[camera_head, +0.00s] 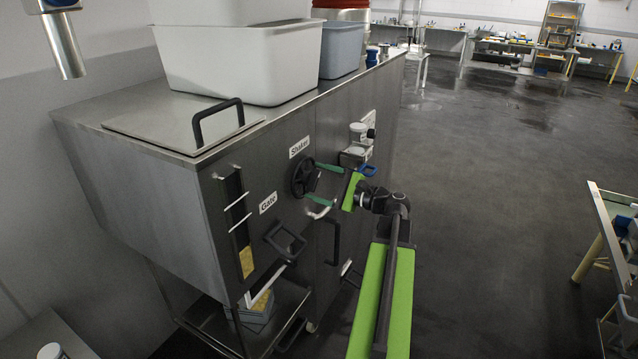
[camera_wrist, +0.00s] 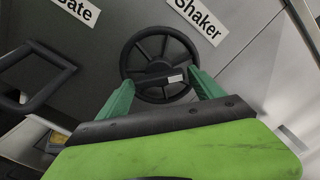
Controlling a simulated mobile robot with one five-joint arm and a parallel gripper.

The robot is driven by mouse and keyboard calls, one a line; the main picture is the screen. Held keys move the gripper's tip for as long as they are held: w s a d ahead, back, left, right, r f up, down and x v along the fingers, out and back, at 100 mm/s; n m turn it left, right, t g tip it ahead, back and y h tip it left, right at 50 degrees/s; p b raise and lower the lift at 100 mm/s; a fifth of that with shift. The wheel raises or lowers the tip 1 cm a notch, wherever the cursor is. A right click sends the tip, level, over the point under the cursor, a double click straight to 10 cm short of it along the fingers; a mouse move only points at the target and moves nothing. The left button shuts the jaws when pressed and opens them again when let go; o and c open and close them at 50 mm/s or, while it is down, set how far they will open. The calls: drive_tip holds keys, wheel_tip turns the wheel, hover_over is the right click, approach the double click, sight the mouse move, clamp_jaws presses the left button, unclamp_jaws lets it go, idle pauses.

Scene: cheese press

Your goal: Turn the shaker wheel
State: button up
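The shaker wheel is a black round handwheel (camera_head: 299,178) on the front of the steel machine, under the "Shaker" label (camera_head: 299,146). In the wrist view my gripper (camera_wrist: 160,77) has one fingertip near each side of the wheel's lower half. I cannot tell whether the fingertips touch the rim. Nothing is held between them.
The "Gate" label (camera_head: 268,203) and a black gate handle (camera_head: 285,243) are left of and below the wheel. White tubs (camera_head: 240,62) stand on the machine top. The floor (camera_head: 480,200) to the right is open.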

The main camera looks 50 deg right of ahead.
drive_tip(key=shift+o, duration=0.5)
drive_tip(key=v, duration=1.7)
drive_tip(key=shift+s, duration=0.2)
drive_tip(key=shift+s+f, duration=0.1)
